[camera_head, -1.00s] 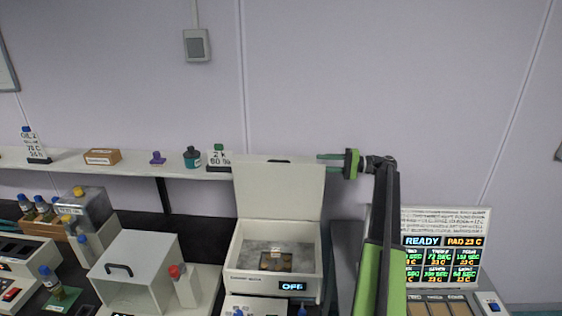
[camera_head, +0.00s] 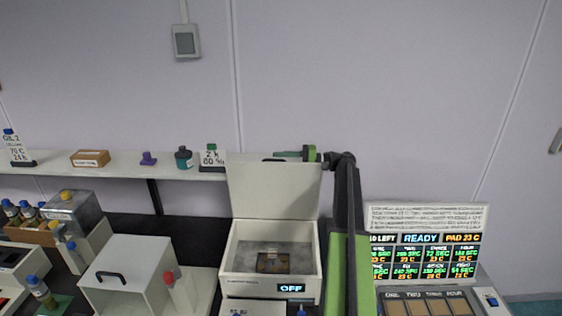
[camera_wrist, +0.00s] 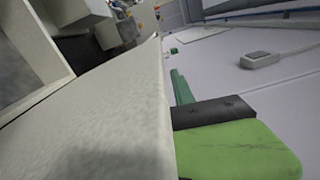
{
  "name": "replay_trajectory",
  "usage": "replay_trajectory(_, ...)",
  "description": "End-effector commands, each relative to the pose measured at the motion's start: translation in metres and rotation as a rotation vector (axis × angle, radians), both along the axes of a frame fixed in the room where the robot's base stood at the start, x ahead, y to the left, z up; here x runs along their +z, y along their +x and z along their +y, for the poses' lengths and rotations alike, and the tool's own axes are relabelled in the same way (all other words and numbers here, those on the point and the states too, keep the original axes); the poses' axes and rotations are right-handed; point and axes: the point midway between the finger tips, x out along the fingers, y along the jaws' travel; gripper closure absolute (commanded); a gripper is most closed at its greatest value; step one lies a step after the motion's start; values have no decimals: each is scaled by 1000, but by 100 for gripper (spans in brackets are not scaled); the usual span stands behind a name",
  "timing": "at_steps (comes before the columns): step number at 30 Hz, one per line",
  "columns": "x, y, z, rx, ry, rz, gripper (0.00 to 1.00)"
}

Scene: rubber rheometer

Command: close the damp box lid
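The damp box (camera_head: 248,286) is a white box with an "OFF" display on its front and a dark tray with brownish pieces inside. Its white lid (camera_head: 272,192) stands upright at the back, open. My gripper (camera_head: 290,155) is at the lid's top edge, toward its right corner, with its green fingers pointing left. In the wrist view the lid (camera_wrist: 105,115) fills the left and middle, and a green finger (camera_wrist: 181,88) shows just beyond its edge. The lid may hide the other finger, and I cannot tell whether the gripper touches the lid.
A shelf (camera_head: 120,165) with small bottles and a cardboard box runs along the wall at left. A white box with a black handle (camera_head: 125,285) and a red-capped bottle (camera_head: 174,290) stand left of the damp box. A screen reading "READY" (camera_head: 425,250) stands at right.

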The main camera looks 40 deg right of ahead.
Motion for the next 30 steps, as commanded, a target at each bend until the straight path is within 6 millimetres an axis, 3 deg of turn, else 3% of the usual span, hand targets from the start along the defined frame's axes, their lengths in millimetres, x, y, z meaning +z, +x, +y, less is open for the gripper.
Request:
replay_trajectory(1, 0, 0, -1, 0, 0, 0, 78)
replay_trajectory(6, 0, -1, -1, -1, 0, 0, 100)
replay_trajectory(30, 1, -2, -4, -4, 2, 0, 100)
